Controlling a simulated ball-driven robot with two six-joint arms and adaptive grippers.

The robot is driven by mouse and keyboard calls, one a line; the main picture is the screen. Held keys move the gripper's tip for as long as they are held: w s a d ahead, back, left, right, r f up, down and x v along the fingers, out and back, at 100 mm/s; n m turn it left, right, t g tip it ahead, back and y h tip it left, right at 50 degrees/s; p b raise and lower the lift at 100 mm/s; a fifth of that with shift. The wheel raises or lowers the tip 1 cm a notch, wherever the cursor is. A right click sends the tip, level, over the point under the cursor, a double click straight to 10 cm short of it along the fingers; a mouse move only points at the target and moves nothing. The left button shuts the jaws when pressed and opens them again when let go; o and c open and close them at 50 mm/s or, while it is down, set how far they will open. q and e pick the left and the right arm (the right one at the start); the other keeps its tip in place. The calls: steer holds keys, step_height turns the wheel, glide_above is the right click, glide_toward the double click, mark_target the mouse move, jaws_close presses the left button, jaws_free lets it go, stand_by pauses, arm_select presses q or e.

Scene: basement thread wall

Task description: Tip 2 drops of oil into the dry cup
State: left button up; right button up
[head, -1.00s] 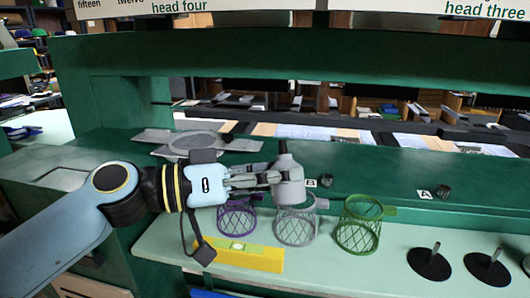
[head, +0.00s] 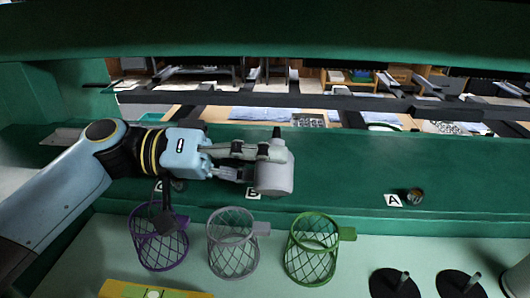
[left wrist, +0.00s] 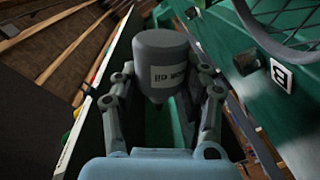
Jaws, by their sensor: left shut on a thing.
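My left gripper (head: 262,165) is shut on a grey oil bottle (head: 276,176), held roughly upright with its dark tip up, above the green ledge. The bottle also shows between the fingers in the left wrist view (left wrist: 163,62), with lettering I cannot read surely. A small dark cup (head: 415,196) stands on the ledge beside label A (head: 393,200). Label B (head: 253,194) is just left of and below the bottle. A dark round cup (left wrist: 247,62) by label B shows in the left wrist view; the bottle hides it in the head view. Whether either cup is dry cannot be told. My right gripper is out of view.
Purple (head: 160,245), grey (head: 233,248) and green (head: 312,250) wire baskets stand on the pale lower shelf. A yellow level (head: 150,290) lies in front. Black discs with pegs (head: 394,284) are at right. A dark green beam crosses above the ledge.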

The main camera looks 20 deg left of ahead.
arm_select(q)
steer(key=n+p, duration=0.1)
steer(key=s+n+p, duration=0.1)
steer(key=p, duration=0.1)
steer(key=shift+d, duration=0.1)
steer(key=shift+f+n+p, duration=0.6)
steer(key=shift+n+p, duration=0.4)
steer(key=shift+n, duration=0.2)
steer(key=shift+s+f+n+g, duration=0.1)
steer(key=shift+f+n+g, duration=0.2)
steer(key=shift+f+n, duration=0.3)
steer(key=shift+r, duration=0.1)
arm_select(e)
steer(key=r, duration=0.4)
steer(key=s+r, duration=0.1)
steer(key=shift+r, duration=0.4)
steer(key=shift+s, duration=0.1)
arm_select(q)
steer(key=shift+r+n+p, duration=0.1)
steer(key=shift+n+p, duration=0.3)
steer(key=shift+p, duration=0.05)
steer(key=shift+n+p, duration=0.75)
steer(key=shift+n, duration=0.15)
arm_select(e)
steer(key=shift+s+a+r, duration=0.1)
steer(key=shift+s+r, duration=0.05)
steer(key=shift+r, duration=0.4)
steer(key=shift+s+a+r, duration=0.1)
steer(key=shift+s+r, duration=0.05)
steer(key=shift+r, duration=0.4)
